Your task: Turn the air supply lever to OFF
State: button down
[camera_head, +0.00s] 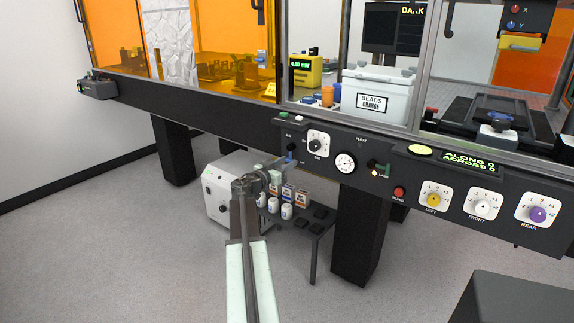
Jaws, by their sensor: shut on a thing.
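The air supply lever (291,160) is a small bluish handle on the dark front panel, below the AIR label and left of the white GN2-like dial. My gripper (282,166) reaches up to it from the lower left and is shut on its end. The fingertips partly cover the handle. The markings around the lever are too small to read with certainty, so I cannot tell its exact setting.
A pressure gauge (345,162) and a red button (399,193) sit further right on the panel. A low shelf (318,226) with small jars and boxes stands below, beside a white cabinet (218,190). A thick black leg (358,235) stands right of my arm.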

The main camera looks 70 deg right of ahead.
dwell(0.4)
jog(key=c, duration=0.9)
grip_release()
jog(key=shift+a, duration=0.1)
jog(key=v, duration=0.7)
jog(key=shift+w+a, duration=0.15)
jog(key=shift+a, duration=0.15)
jog(key=shift+w, duration=0.1)
